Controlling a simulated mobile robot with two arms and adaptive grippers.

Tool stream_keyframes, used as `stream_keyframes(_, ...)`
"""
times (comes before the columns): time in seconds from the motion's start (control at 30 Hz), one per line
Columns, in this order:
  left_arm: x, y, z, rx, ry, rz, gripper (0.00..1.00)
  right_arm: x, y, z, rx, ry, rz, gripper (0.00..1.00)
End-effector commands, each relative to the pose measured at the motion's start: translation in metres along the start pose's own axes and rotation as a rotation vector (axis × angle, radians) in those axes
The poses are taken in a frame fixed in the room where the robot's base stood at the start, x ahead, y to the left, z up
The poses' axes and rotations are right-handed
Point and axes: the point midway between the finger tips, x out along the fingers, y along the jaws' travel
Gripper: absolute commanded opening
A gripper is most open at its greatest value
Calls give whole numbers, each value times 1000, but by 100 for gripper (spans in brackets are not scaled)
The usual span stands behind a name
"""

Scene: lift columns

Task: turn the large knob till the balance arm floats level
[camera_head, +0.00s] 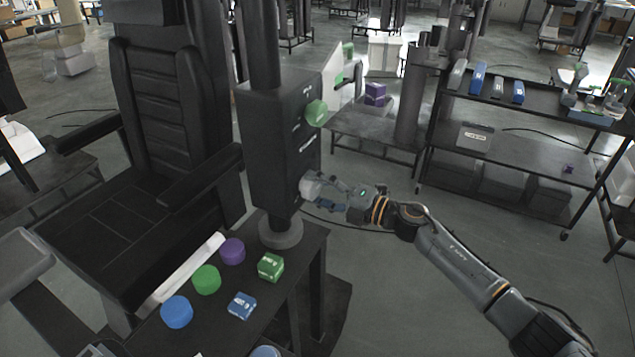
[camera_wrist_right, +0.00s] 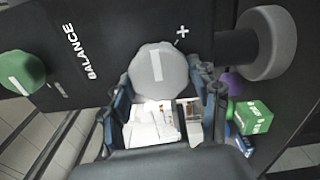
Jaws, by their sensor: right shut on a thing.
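The large knob (camera_head: 311,188) is pale grey and sits low on the face of a black box (camera_head: 275,150) on a column. In the right wrist view the knob (camera_wrist_right: 160,68) has a pale line on its face, tilted slightly from the picture's vertical, between the word BALANCE and a plus sign. My right gripper (camera_head: 323,190) is shut on the knob, with its fingers (camera_wrist_right: 165,98) on either side of it. A green knob (camera_head: 316,112) sits higher on the same face. I cannot pick out the balance arm for certain. My left gripper is out of view.
A dark table (camera_head: 310,245) below the box holds blue, green and purple round pieces and small boxes. A black chair (camera_head: 150,130) stands at left. A shelf rack (camera_head: 520,150) stands at right. Open floor (camera_head: 420,270) lies around my right arm.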

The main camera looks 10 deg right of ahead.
Motion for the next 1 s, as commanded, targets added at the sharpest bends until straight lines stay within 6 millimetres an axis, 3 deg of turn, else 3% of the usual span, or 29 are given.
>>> stream_keyframes(0.3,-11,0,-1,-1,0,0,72,0,1,1,111,-1,0,29)
stream_keyframes(0.8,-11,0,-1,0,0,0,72,0,0,0,128,-1,0,29)
stream_keyframes(0.83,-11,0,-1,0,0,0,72,0,0,0,128,-1,0,63)
stream_keyframes(0.93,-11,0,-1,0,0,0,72,0,0,0,127,-1,0,83)
stream_keyframes(1.0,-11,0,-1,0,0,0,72,0,0,0,127,-1,0,84)
